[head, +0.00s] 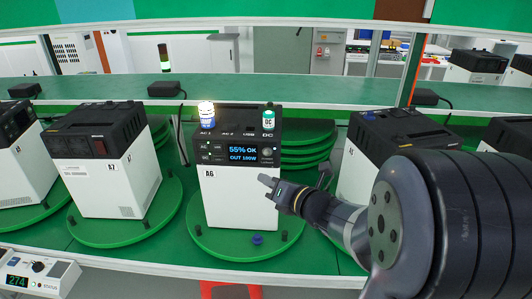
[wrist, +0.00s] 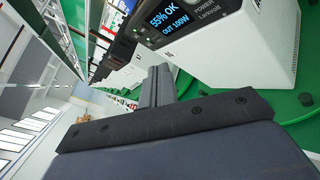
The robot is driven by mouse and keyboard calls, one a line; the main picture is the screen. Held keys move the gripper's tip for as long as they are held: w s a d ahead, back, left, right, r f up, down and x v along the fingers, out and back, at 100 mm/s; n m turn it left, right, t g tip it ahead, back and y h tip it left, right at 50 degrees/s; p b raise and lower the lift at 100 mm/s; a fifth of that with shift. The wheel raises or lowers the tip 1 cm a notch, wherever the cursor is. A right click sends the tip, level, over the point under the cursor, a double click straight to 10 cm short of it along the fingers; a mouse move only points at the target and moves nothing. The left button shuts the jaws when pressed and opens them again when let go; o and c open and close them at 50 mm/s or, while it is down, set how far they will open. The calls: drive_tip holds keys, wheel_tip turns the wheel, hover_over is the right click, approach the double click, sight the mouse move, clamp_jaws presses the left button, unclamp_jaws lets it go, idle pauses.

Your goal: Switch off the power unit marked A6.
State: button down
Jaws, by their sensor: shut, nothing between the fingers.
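The power unit marked A6 (head: 236,190) stands upright on a round green turntable (head: 205,245) in the middle of the head view. Its black front panel has a lit display (head: 243,154) reading "55% OK" and "OUT 100W". A lit lamp plug (head: 206,113) sits at AC 1 and a green-and-white plug (head: 268,119) at DC. In the wrist view the display (wrist: 170,15) is at the top, partly cut off. My gripper (head: 264,180) is shut and empty, in front of the unit's right side, below the panel. In the wrist view its fingers (wrist: 158,80) are together.
Unit A7 (head: 105,185) stands on a turntable to the left, and another unit (head: 362,185) to the right, partly behind my arm. A blue knob (head: 257,240) lies at the turntable's front. A grey box reading 274 (head: 38,270) is at the lower left. A green shelf (head: 220,90) runs behind.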

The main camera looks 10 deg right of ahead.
approach(260, 152)
drive_tip(key=shift+w+a+f+p, duration=0.25)
drive_tip(key=shift+w+a, duration=0.45)
drive_tip(key=shift+w, duration=0.15)
drive_tip(key=shift+w+a+f+p, duration=0.2)
drive_tip(key=shift+w+a, duration=0.55)
drive_tip(key=shift+w, duration=0.05)
drive_tip(key=shift+w, duration=0.1)
idle(0.8)
drive_tip(key=shift+w+d, duration=0.15)
drive_tip(key=shift+w, duration=0.15)
drive_tip(key=shift+w+d, duration=0.1)
drive_tip(key=shift+w, duration=0.25)
idle(0.5)
drive_tip(key=shift+s, duration=0.1)
drive_tip(key=shift+s+a, duration=0.25)
drive_tip(key=shift+s, duration=0.4)
drive_tip(key=shift+s, duration=0.1)
drive_tip(key=shift+s+a+b, duration=0.15)
drive_tip(key=shift+s+a, duration=0.1)
drive_tip(key=shift+s, duration=0.5)
drive_tip(key=shift+s+a+b, duration=0.2)
drive_tip(key=shift+s+a, duration=0.05)
drive_tip(key=shift+s, duration=0.5)
drive_tip(key=shift+s+a+b, duration=0.15)
drive_tip(key=shift+s+a, duration=0.1)
drive_tip(key=shift+s, duration=0.5)
